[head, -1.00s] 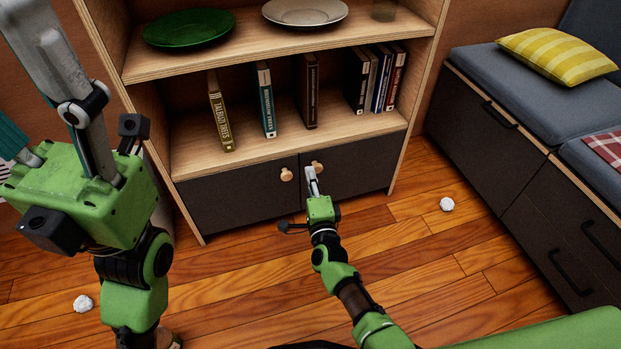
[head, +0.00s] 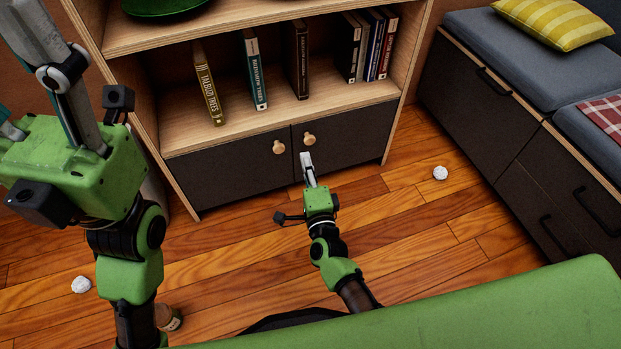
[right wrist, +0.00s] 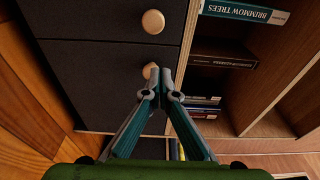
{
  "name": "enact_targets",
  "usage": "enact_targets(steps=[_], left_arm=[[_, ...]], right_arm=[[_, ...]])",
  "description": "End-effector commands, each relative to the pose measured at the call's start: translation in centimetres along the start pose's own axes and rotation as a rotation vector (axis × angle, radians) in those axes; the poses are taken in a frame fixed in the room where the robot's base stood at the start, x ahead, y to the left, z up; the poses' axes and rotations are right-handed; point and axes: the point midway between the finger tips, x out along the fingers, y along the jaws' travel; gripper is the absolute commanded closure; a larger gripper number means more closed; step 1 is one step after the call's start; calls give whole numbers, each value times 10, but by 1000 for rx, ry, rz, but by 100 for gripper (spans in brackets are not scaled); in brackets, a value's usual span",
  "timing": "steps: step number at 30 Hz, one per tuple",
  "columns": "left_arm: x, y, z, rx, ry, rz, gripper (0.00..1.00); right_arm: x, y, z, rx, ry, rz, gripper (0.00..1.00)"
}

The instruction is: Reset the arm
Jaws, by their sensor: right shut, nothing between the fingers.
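My right gripper (head: 306,157) is shut and empty in front of the low cabinet doors, with its tips just below the right round wooden knob (head: 309,139) in the head view. In the right wrist view its fingertips (right wrist: 160,73) meet beside a knob (right wrist: 150,71); the gap in depth is hard to judge. My left gripper (head: 45,55) is raised large at the upper left of the head view. Its fingertips run out of the frame, so its opening cannot be judged. Both cabinet doors look closed.
The bookshelf (head: 170,148) holds several upright books (head: 257,70) above the doors. A grey-cushioned bench with drawers (head: 490,110) stands at the right. Floor between is mostly clear.

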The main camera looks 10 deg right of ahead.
Motion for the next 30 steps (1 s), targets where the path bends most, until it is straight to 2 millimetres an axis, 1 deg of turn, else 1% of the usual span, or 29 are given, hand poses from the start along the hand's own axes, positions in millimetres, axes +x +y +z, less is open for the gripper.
enact_targets(steps=[1, 3, 6, 9, 13, 18, 20, 23, 25, 26, 27, 29, 30], left_arm=[[0, 0, 0, 0, 0, 0, 42], [0, 0, 0, 0, 0, 1, 42], [0, 0, 0, 0, 1, 1, 42], [0, 0, 0, 0, 1, 1, 42], [0, 0, 0, 0, 1, 1, 42], [0, 0, 0, 0, 1, 1, 42], [1, 0, 0, 0, -1, 0, 42], [0, 0, 1, -1, -11, -3, 42], [0, -1, 2, -3, -25, -8, 42], [-1, -2, 3, -4, -31, -11, 42], [-2, -2, 4, -5, -41, -14, 42], [-4, -3, 5, -7, -57, -21, 42], [-6, -3, 5, -8, -65, -24, 42]], right_arm=[[-13, 1, 0, 0, 0, 3, 100], [-26, 2, 0, -1, 1, 3, 100], [-43, 2, 0, -1, 1, 4, 100], [-54, 2, 0, -2, 1, 4, 100], [-62, 2, 0, -2, 2, 3, 100], [-63, 1, 0, -3, 2, 1, 100], [-63, -4, -1, -11, 4, -8, 100], [-61, -32, -8, -68, 15, -63, 100], [-61, -69, -15, -143, 33, -138, 100], [-62, -88, -19, -184, 44, -177, 100], [-64, -117, -24, -245, 62, -235, 100], [-71, -162, -32, -339, 97, -328, 100], [-78, -192, -36, -404, 123, -391, 100]])
